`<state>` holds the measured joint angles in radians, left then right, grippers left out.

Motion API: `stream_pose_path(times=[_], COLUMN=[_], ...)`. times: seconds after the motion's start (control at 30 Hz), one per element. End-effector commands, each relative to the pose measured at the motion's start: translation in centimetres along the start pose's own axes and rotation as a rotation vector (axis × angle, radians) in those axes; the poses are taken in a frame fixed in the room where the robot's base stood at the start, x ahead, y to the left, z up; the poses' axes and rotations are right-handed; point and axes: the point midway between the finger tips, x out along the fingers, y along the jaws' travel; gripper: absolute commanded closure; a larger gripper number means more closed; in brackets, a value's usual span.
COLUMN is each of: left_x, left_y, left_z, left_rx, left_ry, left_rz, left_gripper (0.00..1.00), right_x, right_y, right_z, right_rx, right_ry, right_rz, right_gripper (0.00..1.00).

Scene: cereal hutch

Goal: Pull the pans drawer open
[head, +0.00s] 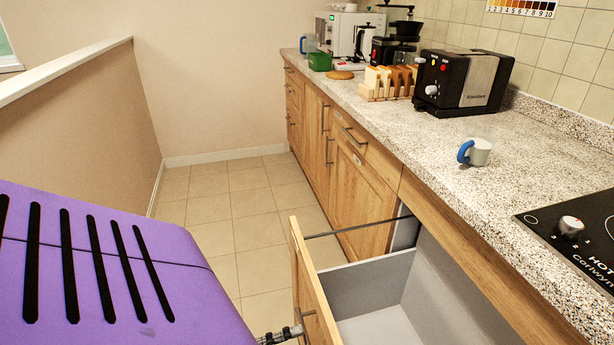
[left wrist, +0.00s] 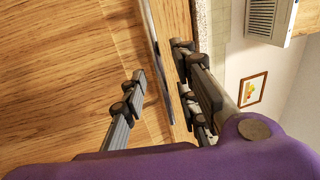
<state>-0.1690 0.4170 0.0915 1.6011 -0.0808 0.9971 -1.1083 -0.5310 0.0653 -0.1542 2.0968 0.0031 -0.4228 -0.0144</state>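The drawer stands pulled out below the counter in the head view. Its wooden front (head: 309,283) faces left and its grey box (head: 375,285) looks empty. A slim metal handle shows low on the front, partly cut off by the frame's lower edge. My left gripper (head: 283,336) is at that edge, close to the handle; only its tip shows. In the left wrist view, the fingers of my left gripper (left wrist: 158,82) are spread apart in front of a wooden face (left wrist: 60,70). A thin grey strip runs between them; I cannot tell whether it is the handle. My right gripper is not in view.
The speckled counter (head: 440,125) holds a mug (head: 478,152), a black toaster (head: 463,82), a toast rack (head: 386,83) and a hob (head: 580,228). Other cabinet doors and drawers line up behind. The tiled floor (head: 235,215) left of them is clear up to a half wall (head: 105,130).

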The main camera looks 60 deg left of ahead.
Motion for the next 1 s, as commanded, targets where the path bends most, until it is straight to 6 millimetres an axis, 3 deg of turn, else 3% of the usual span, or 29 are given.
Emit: stream_pose_path(times=[0.2, 0.4, 0.6, 1.0], left_x=[-4.9, -8.1, -9.2, -9.2], left_y=[0.1, 0.1, 0.0, 0.0], left_z=[0.0, 0.0, -0.1, -0.1], left_rx=[-0.002, -0.002, -0.002, -0.002], left_ry=[-0.003, -0.002, 0.000, 0.000], left_rz=[0.004, 0.003, 0.001, 0.000], left_gripper=[0.72, 0.72, 0.72, 0.72], right_x=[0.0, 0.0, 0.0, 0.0], right_y=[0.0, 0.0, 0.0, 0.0], right_z=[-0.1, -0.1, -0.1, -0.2], right_rx=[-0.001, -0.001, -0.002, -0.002], right_ry=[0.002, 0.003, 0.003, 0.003], right_rz=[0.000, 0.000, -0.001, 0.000], right_gripper=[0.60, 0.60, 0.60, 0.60])
